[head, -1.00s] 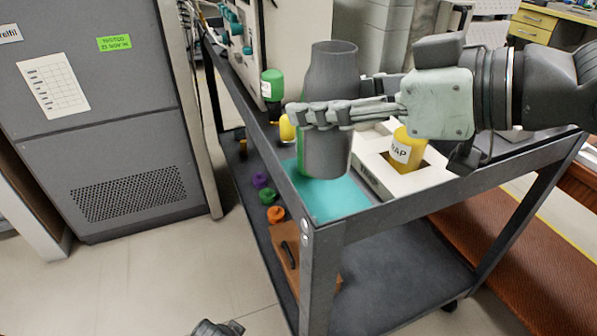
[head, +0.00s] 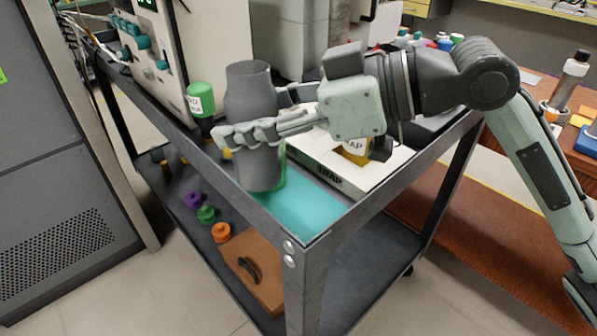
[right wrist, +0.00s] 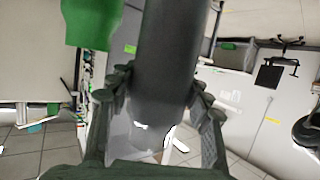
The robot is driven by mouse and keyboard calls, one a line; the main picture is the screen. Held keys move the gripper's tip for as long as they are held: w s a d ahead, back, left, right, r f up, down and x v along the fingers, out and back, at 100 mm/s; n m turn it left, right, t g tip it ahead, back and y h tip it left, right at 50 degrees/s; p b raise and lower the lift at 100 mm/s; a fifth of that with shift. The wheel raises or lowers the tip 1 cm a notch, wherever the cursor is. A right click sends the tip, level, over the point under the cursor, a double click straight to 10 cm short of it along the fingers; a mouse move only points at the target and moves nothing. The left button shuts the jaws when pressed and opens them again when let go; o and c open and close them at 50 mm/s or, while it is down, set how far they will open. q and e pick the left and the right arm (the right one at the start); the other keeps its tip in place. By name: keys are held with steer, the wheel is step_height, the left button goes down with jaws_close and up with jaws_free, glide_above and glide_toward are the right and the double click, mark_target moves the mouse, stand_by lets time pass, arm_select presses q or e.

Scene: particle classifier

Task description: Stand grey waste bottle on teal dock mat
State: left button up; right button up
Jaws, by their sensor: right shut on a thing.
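The grey waste bottle (head: 252,88) is roughly upright in my right gripper (head: 256,126), whose fingers close around its middle. In the right wrist view the bottle (right wrist: 168,50) runs between the two fingers (right wrist: 158,85). The teal dock mat (head: 308,208) lies at the near corner of the cart's top. The bottle's lower end overlaps the mat's left edge in the head view. I cannot tell whether its base touches the mat or hangs above it. The bottle hides part of the mat. My left gripper is not in view.
A white tray (head: 340,178) marked TRAP, with a yellow container (head: 355,150), adjoins the mat. The cart's raised rim (head: 375,195) borders the corner. Purple, green and orange caps lie on the lower shelf.

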steer(key=shift+w+d+f, duration=0.25)
steer(key=shift+d+f, duration=0.9)
steer(key=shift+f, duration=0.2)
steer(key=shift+w+d+f, duration=0.3)
steer(key=shift+d+f, duration=0.8)
steer(key=shift+f, duration=0.3)
steer(key=shift+w+d+f, duration=0.25)
steer(key=shift+d+f, duration=0.9)
steer(key=shift+f, duration=0.2)
arm_select(q)
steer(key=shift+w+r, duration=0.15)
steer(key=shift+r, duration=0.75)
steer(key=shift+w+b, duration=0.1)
steer(key=shift+b, duration=0.2)
arm_select(e)
steer(key=o, duration=0.8)
steer(key=shift+f, duration=0.15)
steer(key=o, duration=0.5)
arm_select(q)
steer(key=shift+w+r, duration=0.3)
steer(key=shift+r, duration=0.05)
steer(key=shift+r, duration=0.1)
